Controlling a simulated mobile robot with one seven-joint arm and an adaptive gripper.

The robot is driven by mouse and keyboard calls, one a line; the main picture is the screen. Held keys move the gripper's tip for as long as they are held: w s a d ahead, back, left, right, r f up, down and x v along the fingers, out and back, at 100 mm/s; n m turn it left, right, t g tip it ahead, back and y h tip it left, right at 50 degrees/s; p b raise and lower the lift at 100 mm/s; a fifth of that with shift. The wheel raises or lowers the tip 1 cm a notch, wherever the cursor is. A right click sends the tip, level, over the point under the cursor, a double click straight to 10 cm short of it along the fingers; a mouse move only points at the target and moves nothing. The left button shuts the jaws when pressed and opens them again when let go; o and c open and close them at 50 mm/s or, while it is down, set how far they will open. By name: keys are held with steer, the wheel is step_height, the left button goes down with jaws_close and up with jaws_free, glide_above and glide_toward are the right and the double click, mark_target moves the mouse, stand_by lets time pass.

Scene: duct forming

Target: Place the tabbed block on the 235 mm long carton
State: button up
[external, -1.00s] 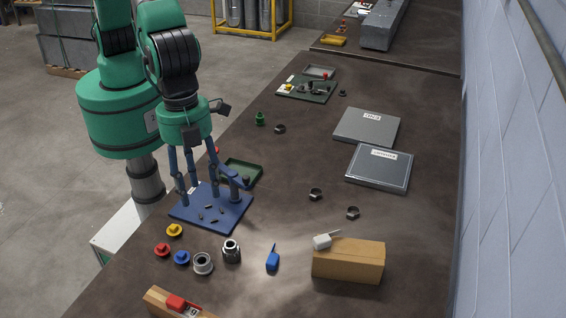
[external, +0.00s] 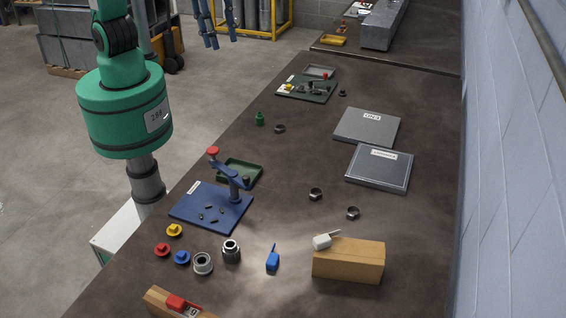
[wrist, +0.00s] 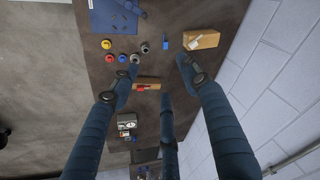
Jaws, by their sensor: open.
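A white block with a thin tab (external: 322,242) appears to rest on the left end of a long tan carton (external: 355,262); both show in the wrist view, the block (wrist: 195,43) and the carton (wrist: 208,40). A blue piece with a narrow tab (external: 272,260) lies on the table left of that carton. A second tan carton (external: 158,299) at the front edge has a red piece (external: 175,302) on it. I cannot tell from the pictures which carton is 235 mm long. My gripper (external: 220,41) is open and empty, raised high at the top, far from all of these.
A blue fixture board (external: 190,207) with a red-knobbed post stands left of centre, with a green tray (external: 248,172) behind. Coloured knobs and metal fittings (external: 203,263) line the front left. Two grey plates (external: 366,127) lie at back right. The wall bounds the right.

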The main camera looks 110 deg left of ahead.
steer(key=s+a+r+n+t, duration=0.1)
steer(key=s+a+n, duration=0.3)
steer(key=s+a, duration=0.6)
steer(key=s+a+n+t+y, duration=0.1)
steer(key=s+a+n, duration=0.3)
steer(key=s+a, duration=0.5)
steer(key=s, duration=0.5)
steer(key=shift+s+a+r+t, duration=0.3)
steer(key=shift+a+r, duration=0.05)
steer(key=shift+r, duration=0.05)
step_height(320, 180, down, 14)
steer(key=b, duration=1.4)
